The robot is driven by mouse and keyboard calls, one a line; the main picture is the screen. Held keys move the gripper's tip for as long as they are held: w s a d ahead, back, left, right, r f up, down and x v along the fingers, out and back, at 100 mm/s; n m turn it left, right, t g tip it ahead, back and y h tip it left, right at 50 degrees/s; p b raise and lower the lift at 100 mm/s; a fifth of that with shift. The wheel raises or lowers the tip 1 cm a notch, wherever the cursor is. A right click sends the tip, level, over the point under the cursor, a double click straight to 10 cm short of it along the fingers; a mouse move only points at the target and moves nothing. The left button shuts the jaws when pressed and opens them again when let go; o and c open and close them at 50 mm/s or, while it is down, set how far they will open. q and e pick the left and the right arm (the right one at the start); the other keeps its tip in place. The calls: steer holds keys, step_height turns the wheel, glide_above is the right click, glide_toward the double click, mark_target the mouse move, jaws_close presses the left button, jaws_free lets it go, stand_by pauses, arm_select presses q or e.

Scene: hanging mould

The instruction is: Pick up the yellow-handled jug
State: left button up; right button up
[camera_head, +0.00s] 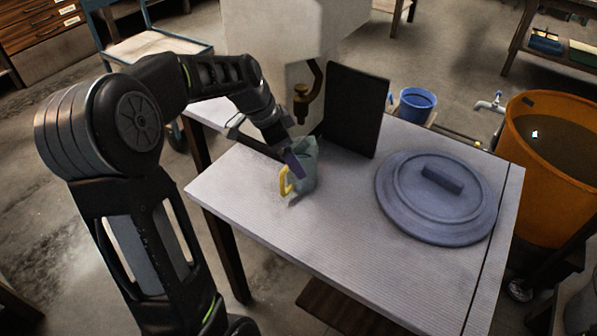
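The jug (306,172) is grey-green with a yellow handle (286,181). It stands on the light table (340,225), near its back left part, with the handle facing left and toward me. My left gripper (294,165) reaches in from the left and is at the jug's upper left side, just above the handle. My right gripper is not in view.
A round blue-grey lid (405,205) lies on the right of the table. An orange tub (535,180) and blue bucket (417,105) stand beyond. The table's front middle is clear.

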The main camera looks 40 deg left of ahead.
arm_select(q)
steer(key=shift+x, duration=2.65)
steer(key=shift+w+r, duration=0.1)
steer(key=c, duration=1.9)
jaws_close()
steer(key=shift+w, duration=0.1)
